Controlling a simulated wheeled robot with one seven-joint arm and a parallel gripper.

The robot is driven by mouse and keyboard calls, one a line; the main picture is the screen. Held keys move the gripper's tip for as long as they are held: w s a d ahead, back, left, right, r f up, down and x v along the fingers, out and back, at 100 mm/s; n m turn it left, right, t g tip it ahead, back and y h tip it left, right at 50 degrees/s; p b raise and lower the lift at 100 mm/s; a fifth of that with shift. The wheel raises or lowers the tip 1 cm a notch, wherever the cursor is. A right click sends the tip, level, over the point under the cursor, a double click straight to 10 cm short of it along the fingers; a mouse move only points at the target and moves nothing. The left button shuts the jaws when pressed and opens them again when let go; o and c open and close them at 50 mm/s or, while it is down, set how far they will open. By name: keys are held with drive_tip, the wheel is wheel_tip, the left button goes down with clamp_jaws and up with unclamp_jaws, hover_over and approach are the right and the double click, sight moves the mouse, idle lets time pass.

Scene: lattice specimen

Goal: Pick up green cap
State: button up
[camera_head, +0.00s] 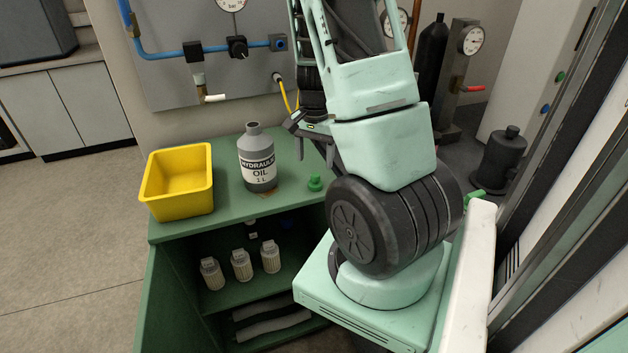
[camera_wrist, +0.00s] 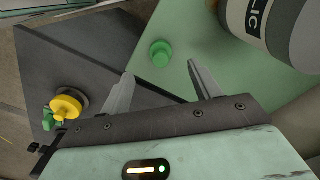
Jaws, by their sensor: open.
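The green cap (camera_head: 315,183) sits on the green cabinet top, to the right of the grey oil bottle (camera_head: 257,158). In the wrist view the green cap (camera_wrist: 160,53) lies ahead of my gripper, roughly between the lines of its two fingers and beyond their tips. My gripper (camera_wrist: 160,72) is open and empty there. In the head view my gripper (camera_head: 314,150) hangs above the cabinet top near the cap, partly hidden by my arm. The oil bottle also shows at the upper right of the wrist view (camera_wrist: 268,25).
A yellow bin (camera_head: 178,205) stands at the left of the cabinet top (camera_head: 222,218). Several white filters (camera_head: 241,264) stand on the shelf below. A wall panel with blue pipe (camera_head: 160,54) rises behind. In the wrist view a yellow knob (camera_wrist: 66,106) shows at left.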

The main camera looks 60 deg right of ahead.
sight(315, 174)
drive_tip(key=shift+d+f+p, duration=0.15)
drive_tip(key=shift+f+p, duration=0.05)
drive_tip(key=shift+f, duration=1.8)
drive_tip(key=shift+d+f+p, duration=0.1)
drive_tip(key=shift+f+p, duration=0.1)
drive_tip(key=shift+f, duration=1.75)
drive_tip(key=c, duration=1)
